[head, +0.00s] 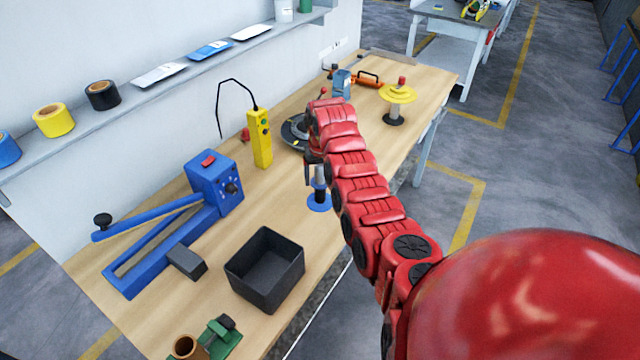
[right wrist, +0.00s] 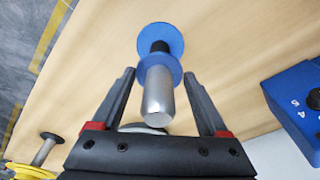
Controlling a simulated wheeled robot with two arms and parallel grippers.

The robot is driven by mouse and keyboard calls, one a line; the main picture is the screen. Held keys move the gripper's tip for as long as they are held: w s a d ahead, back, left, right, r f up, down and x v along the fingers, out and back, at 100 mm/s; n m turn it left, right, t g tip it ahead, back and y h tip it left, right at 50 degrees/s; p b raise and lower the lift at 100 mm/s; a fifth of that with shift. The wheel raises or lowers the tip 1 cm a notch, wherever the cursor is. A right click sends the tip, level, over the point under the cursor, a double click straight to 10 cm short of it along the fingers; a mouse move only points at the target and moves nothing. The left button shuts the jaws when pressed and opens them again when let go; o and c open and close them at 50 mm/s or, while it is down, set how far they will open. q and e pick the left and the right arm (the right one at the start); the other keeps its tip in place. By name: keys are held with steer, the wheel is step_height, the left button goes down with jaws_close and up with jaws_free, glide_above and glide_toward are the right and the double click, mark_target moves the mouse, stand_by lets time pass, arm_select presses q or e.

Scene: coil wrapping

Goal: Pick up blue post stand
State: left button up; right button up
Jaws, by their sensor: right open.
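The blue post stand (head: 319,203) stands on the wooden bench near its right edge, partly hidden behind my right arm in the head view. It has blue discs and a silver post. In the right wrist view the blue post stand (right wrist: 158,92) has its silver post end facing the camera, between my fingers. My right gripper (right wrist: 157,78) is open and empty, with a finger on each side of the post and gaps on both sides. In the head view my right gripper (head: 311,170) is just above the stand, mostly hidden by the arm. My left gripper is out of view.
A black bin (head: 265,271), a blue lever tool (head: 213,190) and a yellow control box (head: 259,138) stand on the bench (head: 215,270). A yellow-disc stand (head: 397,94) is farther back. A dark round device (head: 294,132) sits behind my gripper. Bare bench lies between bin and stand.

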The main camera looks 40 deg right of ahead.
steer(key=shift+w+d+f, duration=0.15)
steer(key=shift+f, duration=0.75)
steer(key=c, duration=1.2)
steer(key=shift+o, duration=0.2)
